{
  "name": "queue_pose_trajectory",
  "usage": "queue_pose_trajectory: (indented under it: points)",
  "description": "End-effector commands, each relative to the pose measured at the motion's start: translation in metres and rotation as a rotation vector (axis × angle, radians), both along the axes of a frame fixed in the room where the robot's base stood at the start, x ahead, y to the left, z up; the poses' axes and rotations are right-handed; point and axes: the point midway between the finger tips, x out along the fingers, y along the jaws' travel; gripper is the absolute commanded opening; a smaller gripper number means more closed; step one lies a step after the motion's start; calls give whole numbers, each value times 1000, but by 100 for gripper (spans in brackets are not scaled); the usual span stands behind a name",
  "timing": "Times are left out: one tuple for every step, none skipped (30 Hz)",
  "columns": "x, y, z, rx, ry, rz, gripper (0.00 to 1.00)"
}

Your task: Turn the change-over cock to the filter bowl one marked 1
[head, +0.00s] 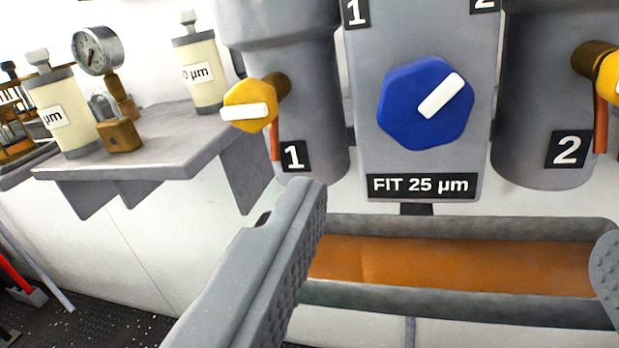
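The change-over cock is a blue knob (425,104) with a white pointer bar, on a grey plate (377,160) between two filter bowls. The bar slants from lower left to upper right, its upper end towards the 2 side. Filter bowl 1 (325,115) is at the left with a yellow drain knob (250,105), its white bar roughly level. Filter bowl 2 (525,90) is at the right with a partly cut-off yellow knob (610,78). My gripper (455,235) is open and empty, its fingers wide apart below the knob. The right finger is mostly out of frame.
A grey trough (450,295) with orange-brown contents lies below the bowls. A shelf (180,150) at the left holds labelled cream cartridges (200,75), a pressure gauge (97,50) and a brass padlock (118,134). A red bar (15,275) stands at lower left.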

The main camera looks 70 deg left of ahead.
Motion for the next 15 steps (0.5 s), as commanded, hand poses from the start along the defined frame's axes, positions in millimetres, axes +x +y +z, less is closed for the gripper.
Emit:
queue_pose_trajectory:
  points:
    - [-2,1,-3,10,4,8,72]
    - [-3,2,-4,14,4,12,72]
    - [-2,4,-4,17,4,15,72]
    - [-1,5,-4,18,5,15,72]
    - [1,7,-4,17,4,16,72]
    - [4,10,-4,16,4,16,72]
    - [6,13,-4,16,4,17,72]
    - [9,16,-4,16,4,17,72]
    - [13,20,-5,16,5,16,72]
    - [17,24,-5,17,4,16,72]
    - [21,29,-5,17,5,17,72]
    - [26,34,-5,17,5,18,72]
    - [30,39,-5,18,5,19,72]
    - [34,43,-5,18,4,18,72]
    - [40,48,-5,17,4,17,72]
